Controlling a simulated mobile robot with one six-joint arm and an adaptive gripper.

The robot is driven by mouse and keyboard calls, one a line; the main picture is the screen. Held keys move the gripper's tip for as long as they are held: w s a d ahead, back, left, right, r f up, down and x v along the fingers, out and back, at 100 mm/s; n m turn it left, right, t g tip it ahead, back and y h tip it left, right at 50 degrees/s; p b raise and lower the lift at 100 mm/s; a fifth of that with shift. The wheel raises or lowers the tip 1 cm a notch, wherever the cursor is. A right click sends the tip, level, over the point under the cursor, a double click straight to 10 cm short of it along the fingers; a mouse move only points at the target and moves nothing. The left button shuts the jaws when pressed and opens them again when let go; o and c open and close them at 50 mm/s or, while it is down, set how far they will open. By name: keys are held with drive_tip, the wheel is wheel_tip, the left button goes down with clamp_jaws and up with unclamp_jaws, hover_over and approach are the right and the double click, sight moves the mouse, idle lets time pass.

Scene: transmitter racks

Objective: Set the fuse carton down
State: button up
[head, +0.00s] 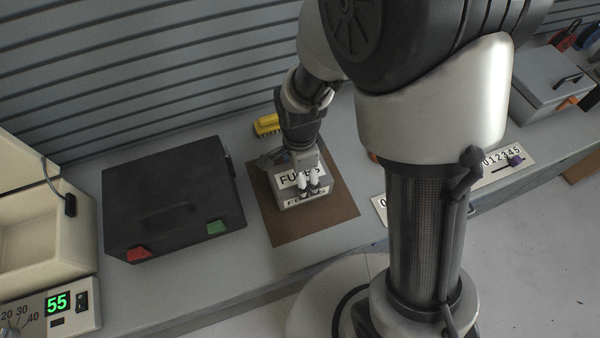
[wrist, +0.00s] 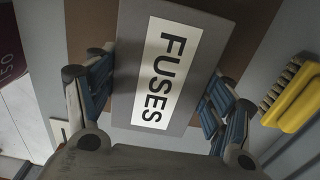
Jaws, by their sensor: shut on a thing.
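The fuse carton (head: 289,203) is a grey box with white labels reading FUSES. In the head view it is at the brown mat (head: 335,213) on the grey bench, within the mat's outline. My gripper (head: 308,187) is above it with its fingers down its sides. The wrist view shows the carton (wrist: 182,62) between the two blue-padded fingers of my gripper (wrist: 158,95), its label facing the camera. The brown mat (wrist: 250,30) shows behind it. I cannot tell whether the carton's underside touches the mat.
A black case (head: 170,200) with red and green latches stands left of the mat. A yellow brush (head: 266,125) lies behind the mat; it also shows in the wrist view (wrist: 295,100).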

drive_tip(key=o, duration=1.4)
wheel_tip(320, 180, up, 12)
drive_tip(key=p, duration=0.4)
drive_tip(key=shift+s+d+r+n+t, duration=0.75)
drive_tip(key=shift+s+d+r+n, duration=1.05)
drive_tip(key=shift+s+r+n, duration=0.6)
drive_tip(key=shift+s+d+r+n+t, duration=0.8)
drive_tip(key=shift+s+d+r+n, duration=1.2)
drive_tip(key=shift+r+n, duration=0.65)
drive_tip(key=shift+s+d+r+n+t, duration=0.75)
drive_tip(key=shift+s+d+r+n, duration=0.9)
drive_tip(key=shift+s+r+n, duration=0.85)
drive_tip(key=shift+w+r, duration=0.15)
